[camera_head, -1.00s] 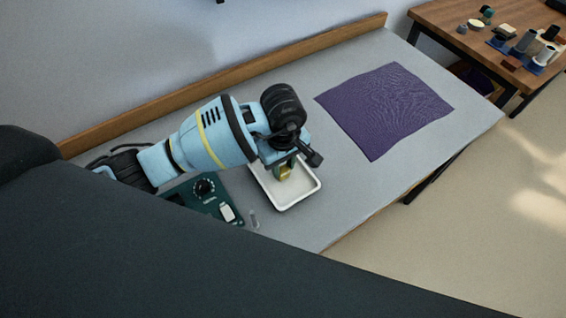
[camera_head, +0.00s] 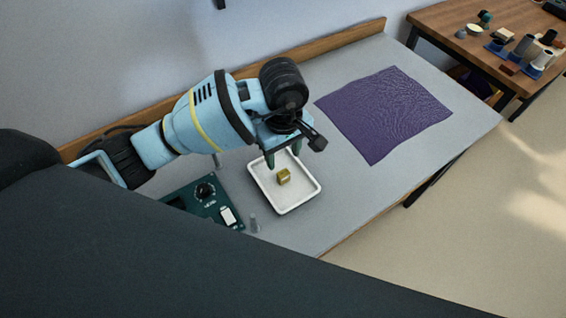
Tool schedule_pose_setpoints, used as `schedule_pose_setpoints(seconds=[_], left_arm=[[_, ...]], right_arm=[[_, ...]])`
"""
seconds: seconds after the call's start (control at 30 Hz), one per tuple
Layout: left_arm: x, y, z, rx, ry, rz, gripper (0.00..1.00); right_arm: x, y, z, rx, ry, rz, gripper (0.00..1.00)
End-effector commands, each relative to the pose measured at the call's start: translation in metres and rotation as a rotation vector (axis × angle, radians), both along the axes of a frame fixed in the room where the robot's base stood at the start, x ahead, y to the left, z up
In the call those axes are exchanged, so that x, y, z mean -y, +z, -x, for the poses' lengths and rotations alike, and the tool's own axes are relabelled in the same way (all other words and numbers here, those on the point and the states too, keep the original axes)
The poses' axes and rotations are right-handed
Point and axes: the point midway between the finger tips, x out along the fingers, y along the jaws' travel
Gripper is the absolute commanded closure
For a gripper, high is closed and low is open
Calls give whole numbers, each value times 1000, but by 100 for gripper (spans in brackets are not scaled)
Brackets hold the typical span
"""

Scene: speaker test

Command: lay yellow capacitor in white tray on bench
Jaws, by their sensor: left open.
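The yellow capacitor (camera_head: 284,177) is a small yellow block lying inside the white tray (camera_head: 286,209), near its middle. The tray sits on the grey bench (camera_head: 345,190). My left gripper (camera_head: 283,158) is open and empty, above the back part of the tray. Its fingertips point down just behind the capacitor and look apart from it. The arm hides part of the tray's back rim. My right gripper is not in view.
A dark green tester (camera_head: 205,193) with a knob lies left of the tray. A small clear item (camera_head: 254,224) stands by the tray's front left. A purple cloth (camera_head: 385,112) lies to the right. A brown table (camera_head: 455,22) with several small items stands beyond.

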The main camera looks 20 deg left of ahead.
Motion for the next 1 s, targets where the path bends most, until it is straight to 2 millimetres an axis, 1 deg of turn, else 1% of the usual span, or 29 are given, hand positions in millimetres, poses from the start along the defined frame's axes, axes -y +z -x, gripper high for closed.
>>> schedule_pose_setpoints(seconds=[0.03,0.1,0.2,0.33,0.5,1.0], left_arm=[[0,12,-1,5,-1,0,50],[0,24,-1,4,-1,0,50],[0,38,-1,2,0,0,50],[0,50,0,-1,0,-1,50],[0,55,0,-1,1,-1,50],[0,55,0,-2,0,0,50]], right_arm=[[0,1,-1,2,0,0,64],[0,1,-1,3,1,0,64],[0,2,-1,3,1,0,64],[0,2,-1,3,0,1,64],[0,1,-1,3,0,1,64],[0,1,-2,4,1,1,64]])
